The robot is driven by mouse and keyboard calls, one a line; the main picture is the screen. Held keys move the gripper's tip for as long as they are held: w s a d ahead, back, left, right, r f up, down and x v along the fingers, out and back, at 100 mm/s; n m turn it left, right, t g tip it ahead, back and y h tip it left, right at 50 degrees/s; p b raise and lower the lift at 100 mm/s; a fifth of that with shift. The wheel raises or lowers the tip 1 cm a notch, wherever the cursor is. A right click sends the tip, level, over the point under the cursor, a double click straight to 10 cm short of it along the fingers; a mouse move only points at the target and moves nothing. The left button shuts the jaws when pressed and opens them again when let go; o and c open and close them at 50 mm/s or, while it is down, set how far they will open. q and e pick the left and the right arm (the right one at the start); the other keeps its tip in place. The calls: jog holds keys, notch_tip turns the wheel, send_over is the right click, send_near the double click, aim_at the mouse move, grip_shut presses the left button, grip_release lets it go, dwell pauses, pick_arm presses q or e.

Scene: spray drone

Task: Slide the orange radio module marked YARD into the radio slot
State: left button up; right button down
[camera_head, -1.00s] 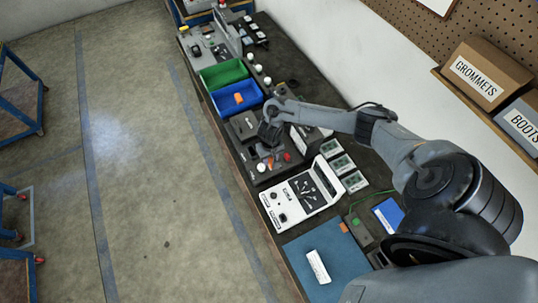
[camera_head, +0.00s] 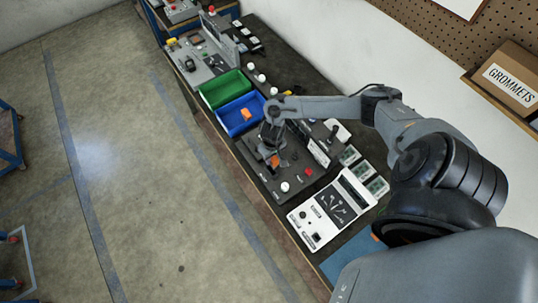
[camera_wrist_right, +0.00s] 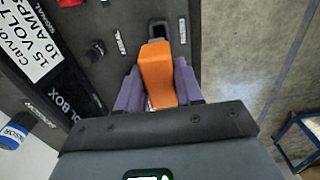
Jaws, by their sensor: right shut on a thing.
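An orange module (camera_wrist_right: 158,72) is between the two purple fingers of my right gripper (camera_wrist_right: 155,92), which is shut on it. No YARD marking is legible on the side I see. Just beyond the module's end in the right wrist view is a dark slot-like opening (camera_wrist_right: 158,30) in the dark panel (camera_wrist_right: 100,20); I cannot tell whether the module touches or enters it. In the head view my right gripper (camera_head: 272,152) points down over the dark unit (camera_head: 262,178) on the bench, with the orange module (camera_head: 275,161) at its tip. My left gripper is not in view.
A blue bin (camera_head: 230,126) holding an orange piece (camera_head: 246,114) stands behind the unit, with a green bin (camera_head: 210,101) beyond. A white tester (camera_head: 318,236) sits in front. Knobs (camera_head: 284,187) rise from the unit. A blue-capped item (camera_wrist_right: 14,136) is at the wrist view's left.

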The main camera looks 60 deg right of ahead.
jog(key=shift+w, duration=0.1)
jog(key=shift+r, duration=0.1)
jog(key=shift+p, duration=0.45)
jog(key=shift+f+b, duration=1.2)
jog(key=shift+f, duration=1.15)
jog(key=shift+f+b, duration=0.3)
jog(key=shift+f, duration=0.3)
jog(key=shift+p, duration=0.45)
